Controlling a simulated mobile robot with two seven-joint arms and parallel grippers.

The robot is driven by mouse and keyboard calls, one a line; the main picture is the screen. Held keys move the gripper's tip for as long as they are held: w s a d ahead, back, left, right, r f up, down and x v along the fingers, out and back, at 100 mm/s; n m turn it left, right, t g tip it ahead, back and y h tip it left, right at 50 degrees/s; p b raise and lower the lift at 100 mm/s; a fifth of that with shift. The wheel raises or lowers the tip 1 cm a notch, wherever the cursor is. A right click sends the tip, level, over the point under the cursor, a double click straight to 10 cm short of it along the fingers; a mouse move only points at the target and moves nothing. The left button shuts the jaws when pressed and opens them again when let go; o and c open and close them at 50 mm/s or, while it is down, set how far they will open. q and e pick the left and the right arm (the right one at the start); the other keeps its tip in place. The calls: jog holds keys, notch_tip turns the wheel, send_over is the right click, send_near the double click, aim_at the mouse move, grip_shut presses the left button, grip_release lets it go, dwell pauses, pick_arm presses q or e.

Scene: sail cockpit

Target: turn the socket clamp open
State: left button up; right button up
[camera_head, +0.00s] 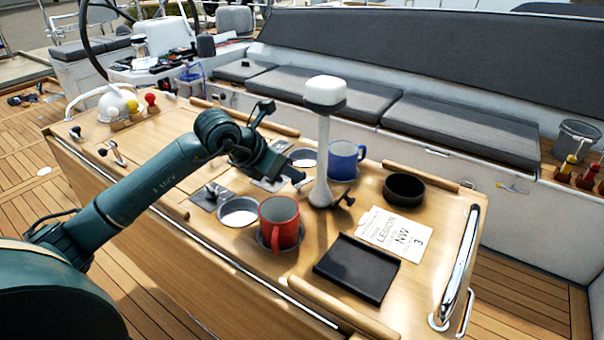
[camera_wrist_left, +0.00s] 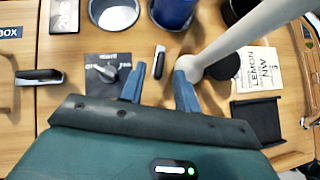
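The white post (camera_head: 321,155) with a boxy white head stands upright in a socket at the table's middle. A dark knob (camera_head: 345,201), apparently part of the socket clamp, sticks out at the right of its foot. In the left wrist view, the post (camera_wrist_left: 235,38) slants past the right finger, with a dark round part (camera_wrist_left: 223,66) beside its foot. My left gripper (camera_head: 300,170) is just left of the post. Its fingers (camera_wrist_left: 160,88) are apart with no held thing visible. A short dark bar (camera_wrist_left: 159,62) lies beyond the gap; I cannot tell whether it touches. My right gripper is not in view.
A red mug (camera_head: 279,222), blue mug (camera_head: 343,160) and black bowl (camera_head: 404,188) stand around the post. A lettered card (camera_head: 394,233) and black tray (camera_head: 357,268) lie in front right. A switch plate (camera_wrist_left: 108,82) is left of the fingers. Wooden rails edge the table.

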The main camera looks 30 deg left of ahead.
aim_at(303, 180)
pick_arm(q)
jog(key=x, duration=0.6)
jog(key=shift+w+f+p, duration=0.15)
jog(key=shift+w+p, duration=0.05)
jog(key=shift+p, duration=0.2)
grip_shut()
